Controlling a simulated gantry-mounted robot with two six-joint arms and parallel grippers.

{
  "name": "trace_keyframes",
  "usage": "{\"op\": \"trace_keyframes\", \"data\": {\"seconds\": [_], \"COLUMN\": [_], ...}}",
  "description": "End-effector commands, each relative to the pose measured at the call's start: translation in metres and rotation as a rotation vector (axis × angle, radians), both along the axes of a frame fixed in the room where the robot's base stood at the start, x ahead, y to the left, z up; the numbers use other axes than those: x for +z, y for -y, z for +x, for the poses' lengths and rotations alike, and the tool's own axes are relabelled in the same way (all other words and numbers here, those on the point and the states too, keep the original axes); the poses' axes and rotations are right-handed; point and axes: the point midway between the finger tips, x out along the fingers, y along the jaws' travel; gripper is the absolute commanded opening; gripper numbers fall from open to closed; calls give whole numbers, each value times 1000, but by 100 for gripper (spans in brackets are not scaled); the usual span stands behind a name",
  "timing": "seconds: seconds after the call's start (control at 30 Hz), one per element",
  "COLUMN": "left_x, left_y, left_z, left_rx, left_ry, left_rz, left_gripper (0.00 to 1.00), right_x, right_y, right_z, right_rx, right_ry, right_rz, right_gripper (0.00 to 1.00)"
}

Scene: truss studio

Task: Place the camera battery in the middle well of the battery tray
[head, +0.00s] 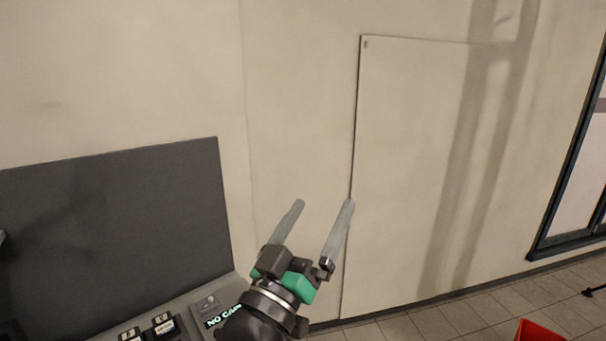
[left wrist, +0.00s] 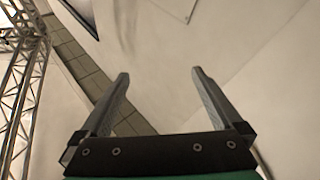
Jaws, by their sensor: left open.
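My left gripper (head: 323,203) is open and empty, its two pale fingers raised in front of the bare wall. It also shows in the left wrist view (left wrist: 158,82), with nothing between the fingers. I cannot make out the camera battery or the battery tray for certain in either view. My right gripper is not in view.
A grey surface at the bottom left carries a device with a lit display (head: 222,316) reading "NO CA", partly hidden by my left gripper. Two small dark labelled pieces (head: 164,325) are beside it. A dark panel (head: 110,215) stands behind. A red object (head: 538,331) shows at the bottom right.

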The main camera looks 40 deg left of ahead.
Motion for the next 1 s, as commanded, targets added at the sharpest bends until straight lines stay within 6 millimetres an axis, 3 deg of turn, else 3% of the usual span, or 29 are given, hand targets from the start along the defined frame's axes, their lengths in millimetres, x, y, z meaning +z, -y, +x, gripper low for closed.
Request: {"op": "trace_keyframes", "data": {"seconds": [0.03,0.1,0.2,0.33,0.57,0.8,1.0], "left_x": [41,83,118,132,133,182,176], "left_y": [21,45,67,78,77,77,77], "left_z": [-25,-59,-98,-118,-118,-117,-117], "left_rx": [-43,-84,-111,-120,-118,-118,-117], "left_ry": [100,217,338,397,396,394,393], "left_rz": [64,153,244,290,292,291,290], "left_gripper": [100,100,100,100,100,100,100], "right_x": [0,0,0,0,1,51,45], "right_y": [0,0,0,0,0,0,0], "right_z": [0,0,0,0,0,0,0], "right_rx": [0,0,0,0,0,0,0], "right_ry": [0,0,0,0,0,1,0], "right_rz": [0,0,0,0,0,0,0], "right_gripper": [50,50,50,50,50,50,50]}}
